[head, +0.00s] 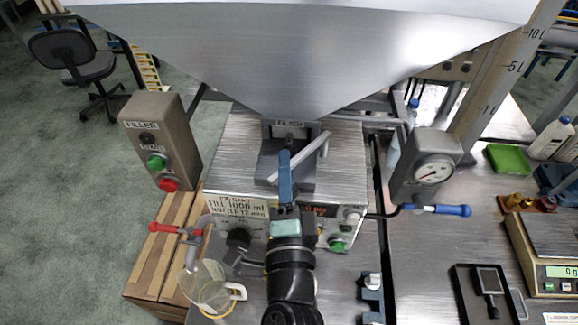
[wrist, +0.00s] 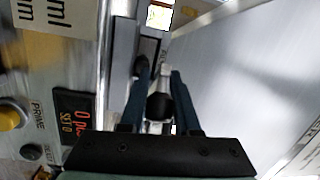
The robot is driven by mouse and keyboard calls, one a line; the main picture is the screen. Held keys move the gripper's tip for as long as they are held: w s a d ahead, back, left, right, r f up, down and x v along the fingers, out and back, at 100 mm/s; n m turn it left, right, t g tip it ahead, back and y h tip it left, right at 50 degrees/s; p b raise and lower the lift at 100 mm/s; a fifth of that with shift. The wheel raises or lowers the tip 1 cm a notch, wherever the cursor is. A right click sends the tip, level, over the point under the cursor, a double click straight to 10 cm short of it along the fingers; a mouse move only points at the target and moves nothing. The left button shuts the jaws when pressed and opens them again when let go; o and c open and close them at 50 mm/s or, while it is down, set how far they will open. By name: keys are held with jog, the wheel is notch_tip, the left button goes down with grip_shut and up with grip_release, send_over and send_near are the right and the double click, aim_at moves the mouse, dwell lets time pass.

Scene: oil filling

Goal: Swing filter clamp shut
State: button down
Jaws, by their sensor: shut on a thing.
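The filter block (head: 289,130) sits under the hopper's outlet on top of the filler machine, with a label on its front. A pale metal clamp lever (head: 311,149) slants across its front, from lower left to upper right. My gripper (head: 285,158) reaches up from below in front of the block, over the lever's middle. In the wrist view its two dark fingers (wrist: 160,100) are shut on a round black knob (wrist: 159,107) with a pale stem beyond it. Whether the clamp is fully closed cannot be told.
The large hopper (head: 300,50) hangs just above my gripper. A control box with green and red buttons (head: 160,140) stands left, and a gauge (head: 433,170) with a blue-handled valve (head: 440,210) right. A clear jug (head: 208,287) stands front left.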

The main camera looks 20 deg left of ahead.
jog(key=shift+a, duration=0.1)
dwell(0.3)
jog(key=c, duration=0.6)
grip_release()
jog(key=shift+c, duration=0.2)
